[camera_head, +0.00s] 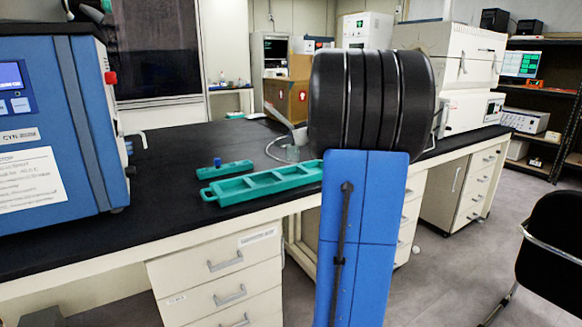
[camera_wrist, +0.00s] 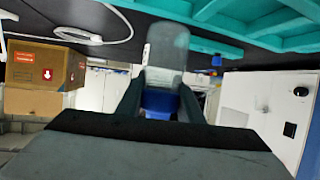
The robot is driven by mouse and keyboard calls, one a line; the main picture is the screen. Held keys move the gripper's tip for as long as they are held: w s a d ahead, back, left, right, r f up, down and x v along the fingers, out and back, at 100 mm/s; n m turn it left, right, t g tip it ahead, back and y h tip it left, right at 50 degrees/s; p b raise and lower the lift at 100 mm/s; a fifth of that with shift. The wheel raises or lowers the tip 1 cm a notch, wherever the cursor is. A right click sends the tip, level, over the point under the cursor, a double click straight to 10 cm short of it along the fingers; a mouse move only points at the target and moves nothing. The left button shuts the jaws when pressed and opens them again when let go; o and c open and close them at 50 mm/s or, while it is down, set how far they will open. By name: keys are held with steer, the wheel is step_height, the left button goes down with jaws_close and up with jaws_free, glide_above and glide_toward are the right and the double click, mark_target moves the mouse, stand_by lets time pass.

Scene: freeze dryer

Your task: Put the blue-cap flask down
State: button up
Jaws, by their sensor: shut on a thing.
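The blue-cap flask shows in the wrist view, with its clear body (camera_wrist: 166,45) pointing away from the camera and its blue cap (camera_wrist: 160,103) near my gripper. My gripper (camera_wrist: 161,98) is shut on the flask at its cap end, with one dark finger on each side. In the head view my own arm hides most of the gripper and flask. I cannot tell whether the flask touches the bench. A long teal tray with compartments (camera_head: 231,196) and a smaller teal rack (camera_head: 240,167) lie on the black bench. A small blue-topped item (camera_head: 217,162) stands at the small rack.
The black bench top (camera_head: 170,165) is clear between the teal tray and a blue machine (camera_head: 60,120) on the left. A white cable (camera_wrist: 100,35) lies on the bench. A cardboard box (camera_head: 286,100) stands behind. A black chair (camera_head: 555,240) is at the right.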

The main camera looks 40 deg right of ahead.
steer(key=shift+f, duration=3.3)
steer(key=shift+f, duration=0.15)
steer(key=o, duration=1.1)
